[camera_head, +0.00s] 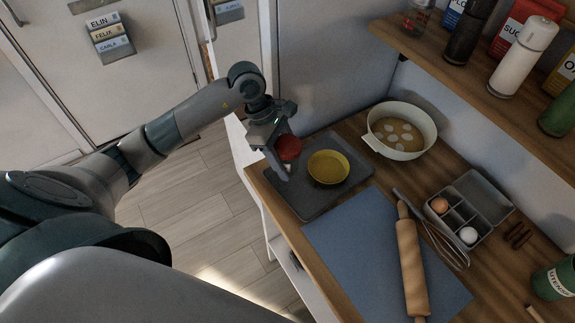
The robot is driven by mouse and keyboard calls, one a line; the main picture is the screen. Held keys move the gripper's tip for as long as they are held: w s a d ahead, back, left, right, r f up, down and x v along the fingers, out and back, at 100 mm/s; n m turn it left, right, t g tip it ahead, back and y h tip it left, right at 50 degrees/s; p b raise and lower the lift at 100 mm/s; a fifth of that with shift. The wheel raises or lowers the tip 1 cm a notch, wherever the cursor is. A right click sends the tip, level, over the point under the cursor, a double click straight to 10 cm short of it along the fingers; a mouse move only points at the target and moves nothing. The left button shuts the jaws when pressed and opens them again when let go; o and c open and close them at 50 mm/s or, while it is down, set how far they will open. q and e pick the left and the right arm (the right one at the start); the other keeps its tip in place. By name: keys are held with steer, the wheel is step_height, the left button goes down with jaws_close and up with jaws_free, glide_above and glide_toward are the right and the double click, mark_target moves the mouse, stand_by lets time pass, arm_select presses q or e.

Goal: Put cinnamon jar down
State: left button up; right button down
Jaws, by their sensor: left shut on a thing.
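My left gripper (277,150) reaches in over the left part of a dark grey tray (293,206) on the wooden counter. It is shut on a small jar with a red top (289,147), which I take for the cinnamon jar. The fingers hide most of the jar's body, and no label can be read. I cannot tell whether its base touches the tray. A yellow bowl (328,167) stands on the tray just to the right of the jar. My right gripper is not in view.
A white pot (401,130) stands behind the tray. A blue mat (352,254) with a rolling pin (411,262) lies in front, beside a whisk (443,240) and an egg box (482,196). A shelf (440,68) with bottles overhangs at top right. The tray's front part is bare.

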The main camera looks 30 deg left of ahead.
mark_target(287, 167)
arm_select(q)
step_height(287, 167, down, 3)
steer(key=shift+r+b, duration=0.1)
steer(key=shift+b, duration=0.25)
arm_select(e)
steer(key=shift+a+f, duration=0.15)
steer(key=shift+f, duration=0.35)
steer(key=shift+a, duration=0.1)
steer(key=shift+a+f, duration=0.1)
arm_select(q)
steer(key=shift+f, duration=0.2)
steer(key=o, duration=1.1)
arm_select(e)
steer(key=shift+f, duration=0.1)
arm_select(q)
steer(key=shift+r, duration=0.1)
